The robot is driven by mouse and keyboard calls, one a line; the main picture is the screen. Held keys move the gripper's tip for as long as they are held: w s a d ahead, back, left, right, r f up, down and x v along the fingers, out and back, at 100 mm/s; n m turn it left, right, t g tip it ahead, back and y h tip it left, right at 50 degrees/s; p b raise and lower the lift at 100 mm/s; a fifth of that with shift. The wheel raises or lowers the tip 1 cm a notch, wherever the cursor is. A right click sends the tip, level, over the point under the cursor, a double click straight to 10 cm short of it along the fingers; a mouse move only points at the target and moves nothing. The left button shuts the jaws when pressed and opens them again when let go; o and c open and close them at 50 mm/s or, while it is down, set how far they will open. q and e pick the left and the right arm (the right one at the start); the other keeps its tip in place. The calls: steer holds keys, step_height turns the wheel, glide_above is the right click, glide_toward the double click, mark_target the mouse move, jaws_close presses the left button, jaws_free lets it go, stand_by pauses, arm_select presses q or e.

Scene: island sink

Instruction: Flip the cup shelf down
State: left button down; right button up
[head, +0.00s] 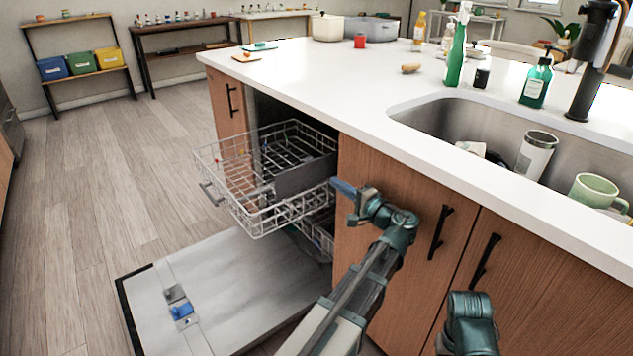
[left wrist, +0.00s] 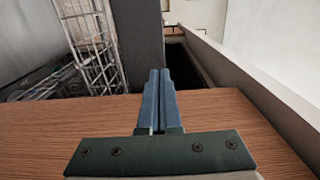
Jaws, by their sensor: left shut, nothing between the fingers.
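The cup shelf (head: 305,177) is a flat grey panel at the right side of the pulled-out upper dishwasher rack (head: 232,180). It appears to stand upright. In the left wrist view a grey upright panel, likely the same shelf (left wrist: 140,40), rises just beyond the fingertips, beside the rack wires (left wrist: 90,40). My right gripper is not in view.
The dishwasher door (head: 225,285) lies open low beneath the rack. A wooden cabinet front (head: 385,165) with black handles stands right of the opening. The white countertop (head: 330,80) overhangs above, with a sink (head: 450,115) at right. Floor at left is clear.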

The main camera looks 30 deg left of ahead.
mark_target(310, 164)
arm_select(q)
steer(key=shift+a, duration=0.1)
stand_by(0.3)
steer(key=x, duration=1)
steer(key=shift+r, duration=0.1)
